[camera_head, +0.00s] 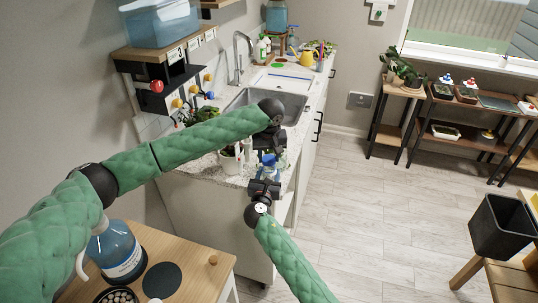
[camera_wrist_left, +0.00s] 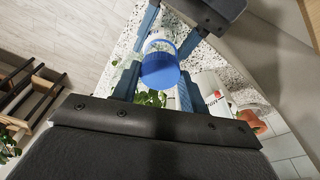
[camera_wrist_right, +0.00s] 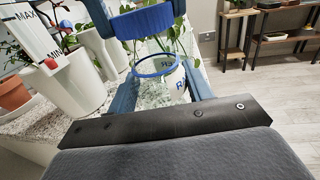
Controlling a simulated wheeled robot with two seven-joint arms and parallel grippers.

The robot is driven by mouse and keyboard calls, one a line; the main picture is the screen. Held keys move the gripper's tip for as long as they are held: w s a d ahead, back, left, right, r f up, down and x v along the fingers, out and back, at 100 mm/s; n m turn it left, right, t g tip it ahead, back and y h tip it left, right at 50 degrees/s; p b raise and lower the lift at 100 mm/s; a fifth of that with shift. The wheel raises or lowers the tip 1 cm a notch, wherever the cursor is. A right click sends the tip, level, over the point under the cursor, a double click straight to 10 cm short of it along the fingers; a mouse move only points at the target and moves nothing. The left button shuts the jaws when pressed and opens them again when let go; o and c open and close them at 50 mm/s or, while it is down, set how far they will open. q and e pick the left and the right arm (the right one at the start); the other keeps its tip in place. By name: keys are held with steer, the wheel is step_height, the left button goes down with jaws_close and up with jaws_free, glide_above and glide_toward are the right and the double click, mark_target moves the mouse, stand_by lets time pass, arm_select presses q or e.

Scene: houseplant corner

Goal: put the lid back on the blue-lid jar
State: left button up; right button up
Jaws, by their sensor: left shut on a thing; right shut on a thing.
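The blue lid (camera_wrist_right: 143,21) is in my left gripper (camera_head: 268,150), which is shut on it. The left wrist view shows the lid (camera_wrist_left: 160,71) between the fingers. The clear jar (camera_wrist_right: 160,88) has a blue band at its neck and a label on its side. My right gripper (camera_wrist_right: 162,92) is shut around the jar, which looks upright. In the right wrist view the lid is above the jar mouth with a visible gap. In the head view the jar (camera_head: 268,173) is small and partly covered by my grippers.
White pots (camera_wrist_right: 75,85) and a terracotta pot (camera_wrist_right: 12,93) stand on the speckled counter beside the jar. Leafy stems rise close behind it. The sink (camera_head: 280,103) lies farther back. Open floor (camera_head: 370,210) is to the right of the counter.

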mark_target(269, 175)
arm_select(q)
steer(key=shift+f, duration=0.65)
steer(key=shift+f, duration=0.55)
